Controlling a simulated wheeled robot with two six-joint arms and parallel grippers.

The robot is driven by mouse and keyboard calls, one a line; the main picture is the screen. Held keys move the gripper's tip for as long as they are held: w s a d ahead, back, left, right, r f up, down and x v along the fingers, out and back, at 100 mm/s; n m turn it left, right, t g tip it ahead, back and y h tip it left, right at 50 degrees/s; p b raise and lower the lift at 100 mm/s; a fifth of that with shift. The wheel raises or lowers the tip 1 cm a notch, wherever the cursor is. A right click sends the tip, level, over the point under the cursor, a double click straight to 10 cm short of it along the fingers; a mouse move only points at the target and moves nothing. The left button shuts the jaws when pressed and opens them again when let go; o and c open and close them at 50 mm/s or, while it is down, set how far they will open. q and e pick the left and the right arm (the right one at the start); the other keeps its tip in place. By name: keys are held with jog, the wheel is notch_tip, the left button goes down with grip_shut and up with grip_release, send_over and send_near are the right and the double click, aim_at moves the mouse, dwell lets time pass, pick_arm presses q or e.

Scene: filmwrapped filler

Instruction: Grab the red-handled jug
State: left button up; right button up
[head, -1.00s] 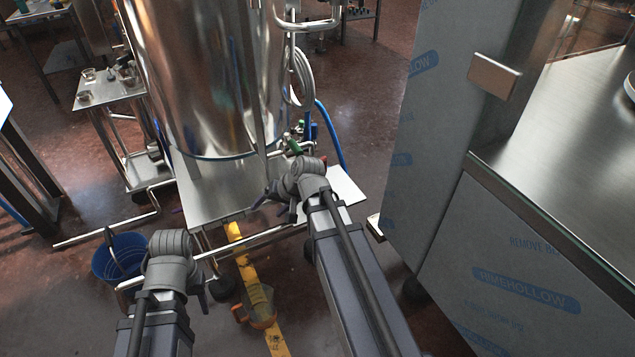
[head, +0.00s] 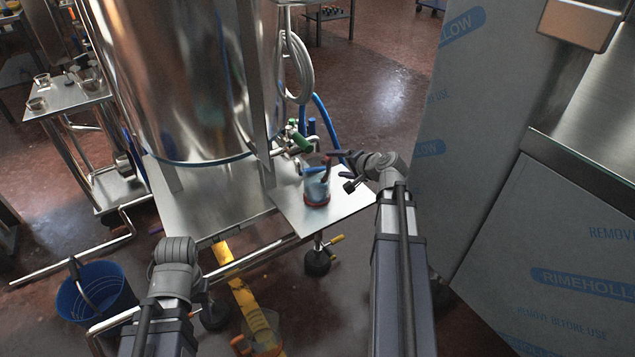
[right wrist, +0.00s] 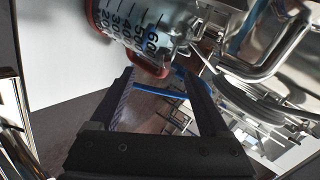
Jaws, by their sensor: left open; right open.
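The red-handled jug (head: 317,190) stands upright on the small metal shelf (head: 345,203) beside the big steel tank. It is clear, with a red base, and its handle is partly hidden by my right gripper. My right gripper (head: 342,168) is just right of the jug's upper part, open and empty. In the right wrist view the jug's graduated wall (right wrist: 140,22) lies beyond the open fingertips (right wrist: 157,78), not between them. My left gripper (head: 207,297) is low at the left, far from the jug, with its fingers mostly hidden behind the wrist.
A second clear jug with an orange handle (head: 258,335) is low by the yellow floor strip. The steel tank (head: 195,80), green-handled valve (head: 300,140) and blue hose (head: 328,120) crowd the jug's far side. A film-wrapped cabinet (head: 560,230) stands right. A blue bucket (head: 97,292) is at lower left.

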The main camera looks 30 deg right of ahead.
aim_at(324, 161)
jog(key=b+x, duration=0.1)
jog(key=x, duration=0.1)
jog(key=b+x, duration=0.1)
jog(key=x, duration=0.2)
jog(key=b+x, duration=0.1)
jog(key=x, duration=0.2)
jog(key=shift+w+r, duration=0.1)
jog(key=shift+r, duration=0.3)
jog(key=shift+a, duration=0.1)
jog(key=shift+c, duration=0.2)
grip_shut()
dwell(0.5)
